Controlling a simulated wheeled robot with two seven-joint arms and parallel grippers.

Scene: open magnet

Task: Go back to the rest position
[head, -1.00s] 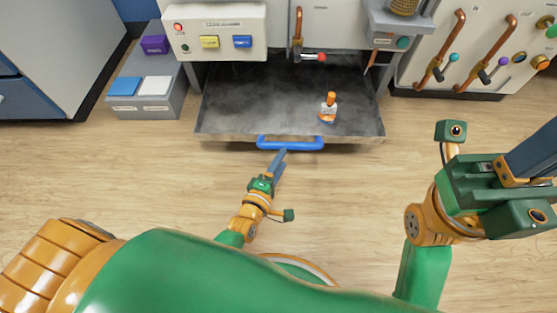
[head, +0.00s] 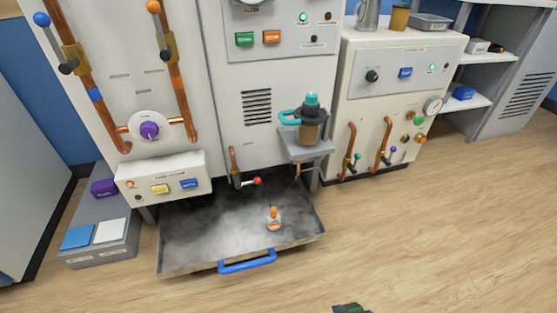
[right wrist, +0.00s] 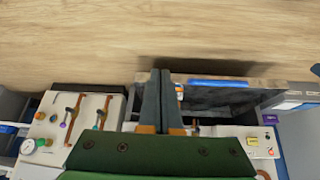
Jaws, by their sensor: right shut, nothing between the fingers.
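My right gripper (right wrist: 160,74) shows in the right wrist view with its two dark fingers side by side, shut and empty. In the head view only a small dark green piece of my right arm shows at the bottom edge. My left gripper is not in view. The wide metal drawer tray (head: 190,258) is pulled out low at the front of the machine, with its blue handle (head: 247,261) on the front edge. No gripper touches the handle. It also shows in the right wrist view (right wrist: 218,83), beyond the right fingers.
A small orange-capped bottle (head: 274,220) stands in the smoky tray. A grey box with coloured pads (head: 98,257) is left of the tray. A cabinet with copper pipes (head: 350,150) stands to the right. The wooden floor (head: 430,230) in front is clear.

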